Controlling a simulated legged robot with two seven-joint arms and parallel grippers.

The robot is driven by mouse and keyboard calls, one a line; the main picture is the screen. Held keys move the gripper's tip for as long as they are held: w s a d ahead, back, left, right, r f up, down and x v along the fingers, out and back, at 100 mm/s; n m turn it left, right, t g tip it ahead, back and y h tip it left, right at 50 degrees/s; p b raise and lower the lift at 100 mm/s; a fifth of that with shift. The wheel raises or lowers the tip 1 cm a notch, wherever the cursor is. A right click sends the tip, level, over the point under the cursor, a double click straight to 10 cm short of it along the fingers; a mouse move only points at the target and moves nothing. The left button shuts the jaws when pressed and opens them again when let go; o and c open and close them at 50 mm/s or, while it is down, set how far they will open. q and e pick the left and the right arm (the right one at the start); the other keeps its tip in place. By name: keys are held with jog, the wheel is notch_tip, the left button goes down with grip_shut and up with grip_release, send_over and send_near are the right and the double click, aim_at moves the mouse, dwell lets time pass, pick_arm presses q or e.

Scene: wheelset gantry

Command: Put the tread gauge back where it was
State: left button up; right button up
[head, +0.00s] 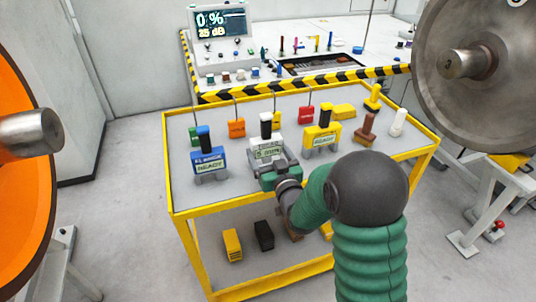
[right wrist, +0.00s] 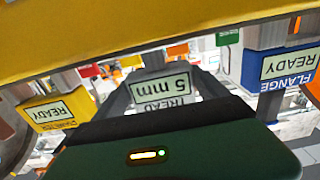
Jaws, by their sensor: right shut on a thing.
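The tread gauge, a grey block with a black handle and a pale label (head: 266,150), is upright among the gauges on the grey table top (head: 228,193). Its label reading "5 mm" shows in the right wrist view (right wrist: 162,91). My right gripper (head: 277,172) is at its near side, shut on it; the fingertips are mostly hidden. I cannot tell whether its base touches the table. A blue flange gauge (head: 210,162) stands to its left and a yellow diameter gauge (head: 322,133) to its right. My left gripper is out of view.
Orange (head: 236,128) and red (head: 305,115) pieces stand behind the gauge. A brown stamp-like piece (head: 366,130) and a white one (head: 397,122) are at the right. The table has a yellow frame (head: 185,211). A large steel wheel (head: 480,95) hangs at upper right.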

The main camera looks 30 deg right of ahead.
jog(key=shift+d+r, duration=0.1)
jog(key=shift+r, duration=0.05)
jog(key=shift+s, duration=0.1)
jog(key=o, duration=1.9)
